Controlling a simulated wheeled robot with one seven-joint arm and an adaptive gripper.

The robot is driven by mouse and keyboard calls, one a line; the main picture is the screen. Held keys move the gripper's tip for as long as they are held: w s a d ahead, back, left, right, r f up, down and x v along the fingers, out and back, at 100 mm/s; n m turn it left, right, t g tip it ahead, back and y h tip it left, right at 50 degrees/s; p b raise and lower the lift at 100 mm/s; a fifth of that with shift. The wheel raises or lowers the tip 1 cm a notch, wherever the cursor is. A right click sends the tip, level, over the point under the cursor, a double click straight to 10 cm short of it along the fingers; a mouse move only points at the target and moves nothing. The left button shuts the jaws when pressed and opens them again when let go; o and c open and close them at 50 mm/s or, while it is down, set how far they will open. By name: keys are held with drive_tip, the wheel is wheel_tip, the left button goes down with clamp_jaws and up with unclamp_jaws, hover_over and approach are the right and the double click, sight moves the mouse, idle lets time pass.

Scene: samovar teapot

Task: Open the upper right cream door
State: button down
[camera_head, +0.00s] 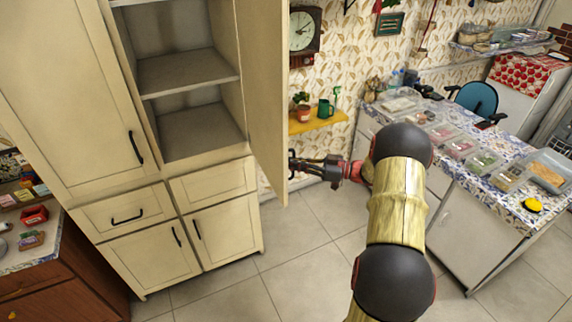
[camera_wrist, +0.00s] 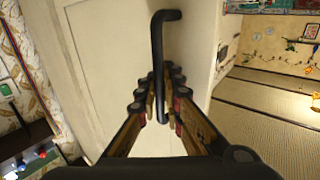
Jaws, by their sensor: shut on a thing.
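The upper right cream door (camera_head: 265,90) stands swung open, seen nearly edge-on, and the shelves (camera_head: 190,75) behind it are exposed. My gripper (camera_head: 298,164) is at the far side of this door, near its lower outer part. In the wrist view the door's face (camera_wrist: 110,60) fills the middle, with a black bar handle (camera_wrist: 158,60) on it. My gripper (camera_wrist: 160,112) has its fingers closed around the lower part of that handle.
The upper left cream door (camera_head: 70,90) is shut, as are the lower drawers and doors (camera_head: 225,230). A counter (camera_head: 455,170) with several trays stands at the right. A yellow shelf (camera_head: 318,122) with plants is on the wall behind. Tiled floor (camera_head: 310,235) is clear between.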

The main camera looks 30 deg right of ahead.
drive_tip(key=shift+d, duration=0.1)
idle(0.3)
drive_tip(key=c, duration=2)
unclamp_jaws()
drive_tip(key=shift+s, duration=0.1)
drive_tip(key=v, duration=1.2)
